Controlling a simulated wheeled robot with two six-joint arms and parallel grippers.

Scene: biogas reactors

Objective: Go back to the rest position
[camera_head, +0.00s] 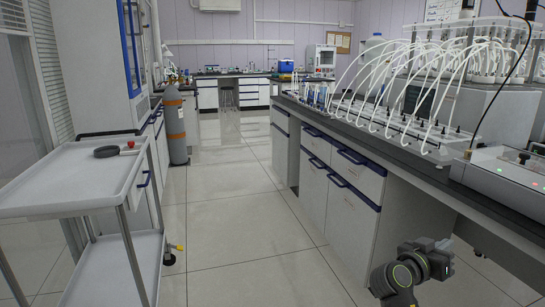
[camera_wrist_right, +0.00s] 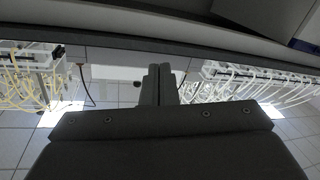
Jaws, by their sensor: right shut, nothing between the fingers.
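My right arm (camera_head: 412,272) shows at the lower right of the head view, in front of the bench's drawers and low beside its open knee space. In the right wrist view my right gripper (camera_wrist_right: 160,72) has its two dark fingers together, with nothing between them. The dark edge of a bench or shelf runs across the top of that view, beyond the fingers; whether they touch it I cannot tell. My left gripper is not in view.
A long bench (camera_head: 345,150) with white-tubed reactors (camera_head: 410,100) runs along the right. A white trolley (camera_head: 70,185) carries a dark ring and a small red object at left. A gas cylinder (camera_head: 175,125) stands farther back. The tiled aisle (camera_head: 230,220) between is clear.

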